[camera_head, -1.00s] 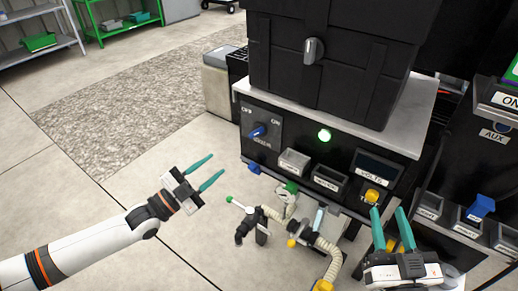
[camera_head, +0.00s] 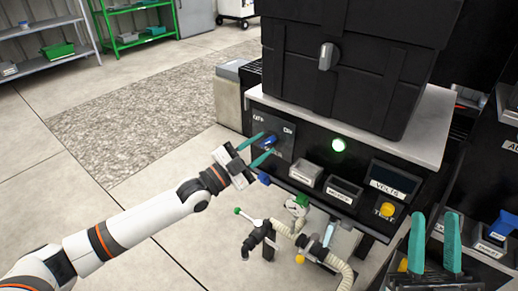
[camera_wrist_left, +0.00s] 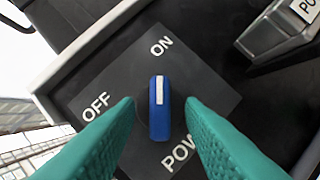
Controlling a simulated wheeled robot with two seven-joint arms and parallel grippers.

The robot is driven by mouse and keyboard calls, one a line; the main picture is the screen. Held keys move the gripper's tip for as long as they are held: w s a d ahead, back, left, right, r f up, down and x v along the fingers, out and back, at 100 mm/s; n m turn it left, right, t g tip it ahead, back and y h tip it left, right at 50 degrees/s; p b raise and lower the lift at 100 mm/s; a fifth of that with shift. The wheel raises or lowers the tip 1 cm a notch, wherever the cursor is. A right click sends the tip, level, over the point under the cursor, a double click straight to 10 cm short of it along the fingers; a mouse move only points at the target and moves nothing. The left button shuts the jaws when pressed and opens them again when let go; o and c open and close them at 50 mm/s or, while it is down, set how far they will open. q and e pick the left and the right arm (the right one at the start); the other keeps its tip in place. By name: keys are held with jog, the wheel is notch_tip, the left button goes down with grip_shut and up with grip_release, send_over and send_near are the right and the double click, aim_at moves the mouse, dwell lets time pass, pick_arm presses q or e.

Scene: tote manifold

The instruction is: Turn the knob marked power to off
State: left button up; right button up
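The blue power knob (camera_head: 268,142) sits on a dark plate (camera_wrist_left: 205,90) at the left end of the black panel. In the left wrist view the knob (camera_wrist_left: 159,108) has its white mark towards ON, with OFF to the upper left and the partly hidden word POWER below. My left gripper (camera_head: 265,148) is open, with one teal finger on each side of the knob. In the left wrist view a gap shows between the knob and each finger (camera_wrist_left: 160,112). My right gripper (camera_head: 434,243) is open and empty at the lower right, its fingers upright.
A large black tote (camera_head: 345,75) stands on top. Hoses and valves (camera_head: 262,232) lie below.

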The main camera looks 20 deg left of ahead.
pick_arm(q)
grip_shut()
